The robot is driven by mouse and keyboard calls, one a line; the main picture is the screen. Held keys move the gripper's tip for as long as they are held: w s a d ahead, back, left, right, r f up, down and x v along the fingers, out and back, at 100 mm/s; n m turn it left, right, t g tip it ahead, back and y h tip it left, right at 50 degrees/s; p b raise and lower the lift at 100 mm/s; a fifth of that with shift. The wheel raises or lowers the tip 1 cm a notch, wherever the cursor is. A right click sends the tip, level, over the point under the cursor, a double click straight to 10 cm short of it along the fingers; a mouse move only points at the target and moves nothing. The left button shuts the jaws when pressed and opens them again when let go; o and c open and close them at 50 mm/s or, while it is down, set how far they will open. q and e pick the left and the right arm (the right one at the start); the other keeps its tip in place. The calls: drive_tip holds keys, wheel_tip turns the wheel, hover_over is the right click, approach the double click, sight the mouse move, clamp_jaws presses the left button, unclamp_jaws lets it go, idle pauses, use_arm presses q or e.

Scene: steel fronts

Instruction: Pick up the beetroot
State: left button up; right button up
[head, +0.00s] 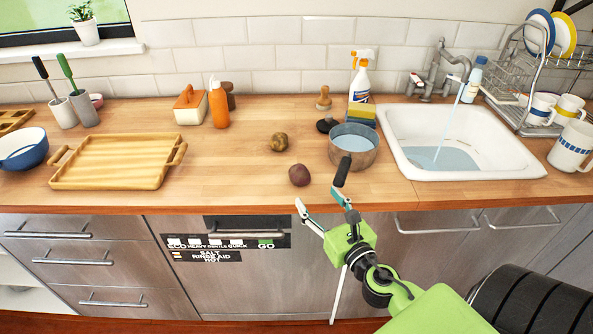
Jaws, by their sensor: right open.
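The beetroot (299,175), a dark purple-brown round root, lies on the wooden counter near its front edge, left of the saucepan. My right gripper (320,197) is in front of the counter edge, just below and right of the beetroot in the picture. Its fingers are spread apart with nothing between them, and it does not touch the beetroot. My left gripper is not in view.
A wooden tray (118,161) is at left, a sink (455,135) at right. Counter between tray and beetroot is clear.

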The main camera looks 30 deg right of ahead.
sight(304, 178)
drive_tip(key=w, duration=0.4)
drive_tip(key=w+d+p, duration=0.1)
drive_tip(key=w, duration=0.1)
drive_tip(key=shift+w+f, duration=0.1)
drive_tip(key=shift+w, duration=0.25)
drive_tip(key=shift+w+d+p, duration=0.15)
drive_tip(key=shift+w+p, duration=0.15)
drive_tip(key=shift+w, duration=0.25)
drive_tip(key=w, duration=0.3)
drive_tip(key=shift+w+d, duration=0.15)
drive_tip(key=shift+d, duration=0.05)
drive_tip(key=shift+w+f, duration=0.1)
drive_tip(key=shift+w, duration=0.3)
drive_tip(key=shift+d, duration=0.1)
drive_tip(key=shift+s, duration=0.1)
drive_tip(key=c, duration=1.3)
